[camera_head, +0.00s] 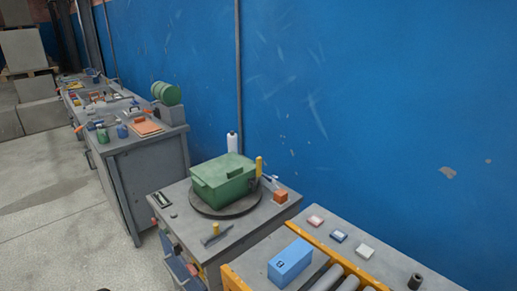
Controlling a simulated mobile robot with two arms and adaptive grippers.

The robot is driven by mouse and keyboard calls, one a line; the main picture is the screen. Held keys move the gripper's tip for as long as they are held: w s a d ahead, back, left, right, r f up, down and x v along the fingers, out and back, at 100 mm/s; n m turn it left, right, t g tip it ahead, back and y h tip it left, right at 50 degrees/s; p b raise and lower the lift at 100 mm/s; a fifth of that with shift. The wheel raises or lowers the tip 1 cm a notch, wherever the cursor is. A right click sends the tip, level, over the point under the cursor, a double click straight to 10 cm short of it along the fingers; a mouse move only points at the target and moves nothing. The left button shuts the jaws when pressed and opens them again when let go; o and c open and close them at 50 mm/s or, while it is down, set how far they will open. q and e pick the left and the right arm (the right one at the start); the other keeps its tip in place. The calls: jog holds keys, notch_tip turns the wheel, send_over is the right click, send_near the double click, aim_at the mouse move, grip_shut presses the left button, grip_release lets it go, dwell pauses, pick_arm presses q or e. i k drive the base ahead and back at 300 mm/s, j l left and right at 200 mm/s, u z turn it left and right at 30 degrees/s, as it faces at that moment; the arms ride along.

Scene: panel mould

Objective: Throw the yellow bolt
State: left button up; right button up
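A green lidded box (224,180) sits on a dark round turntable (228,210) on the grey workbench. A yellow upright piece (259,166) stands at the right end of the box, beside a dark part. It is too small to tell whether it is the bolt or whether it is joined to the box. A small tool with a yellow part (215,229) lies on the bench in front of the turntable.
An orange block (281,196) and a white bottle (232,142) are near the turntable. A yellow-framed roller stand (329,250) with a blue box (290,263) is at front right. A longer cluttered bench (150,160) runs back left. Open floor (50,200) lies at left; a blue wall stands behind.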

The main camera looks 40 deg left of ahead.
aim_at(216, 231)
jog(key=u, duration=1.7)
